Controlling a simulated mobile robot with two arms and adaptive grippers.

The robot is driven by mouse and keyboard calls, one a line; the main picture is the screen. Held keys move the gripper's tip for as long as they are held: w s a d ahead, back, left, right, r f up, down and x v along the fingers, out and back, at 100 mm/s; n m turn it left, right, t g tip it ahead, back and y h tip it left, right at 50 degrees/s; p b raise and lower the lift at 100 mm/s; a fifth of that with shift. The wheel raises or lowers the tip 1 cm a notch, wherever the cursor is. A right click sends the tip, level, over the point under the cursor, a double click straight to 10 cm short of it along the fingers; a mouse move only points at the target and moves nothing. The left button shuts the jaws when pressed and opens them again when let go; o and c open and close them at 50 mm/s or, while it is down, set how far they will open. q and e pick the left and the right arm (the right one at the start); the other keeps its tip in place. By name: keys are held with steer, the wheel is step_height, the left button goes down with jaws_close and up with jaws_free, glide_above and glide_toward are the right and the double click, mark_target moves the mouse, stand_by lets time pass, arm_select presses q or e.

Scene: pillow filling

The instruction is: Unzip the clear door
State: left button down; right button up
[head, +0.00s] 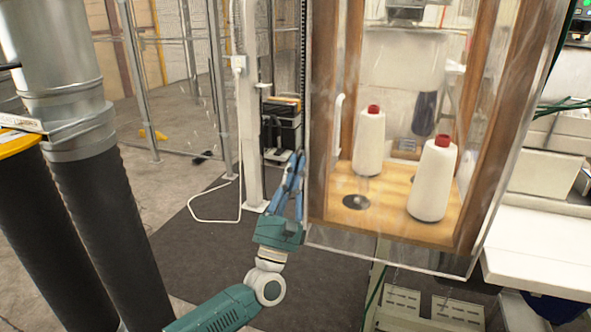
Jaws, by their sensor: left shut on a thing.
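The clear door (395,250) is a transparent sheet over the front of a wooden-framed box and hangs past the box's lower edge. My left gripper (298,160) points up at the door's left edge, about halfway down the visible part. Its blue fingers are closed together on that edge. The zip itself is too small to make out, and the fingers cover the spot they hold. My right gripper is not in view.
Two white thread cones with red tops, one at the back (369,145) and one nearer (432,182), stand inside the box. A white table (540,250) is at the right. Large dark hoses (100,220) stand at the left. A dark mat (215,250) covers open floor between.

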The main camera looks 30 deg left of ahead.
arm_select(q)
steer(key=shift+r+h, duration=0.1)
steer(key=shift+h, duration=0.2)
steer(key=c, duration=1.8)
jaws_free()
steer(key=shift+s, duration=0.1)
steer(key=shift+c, duration=0.2)
steer(key=v, duration=1.2)
steer(key=shift+d, duration=0.1)
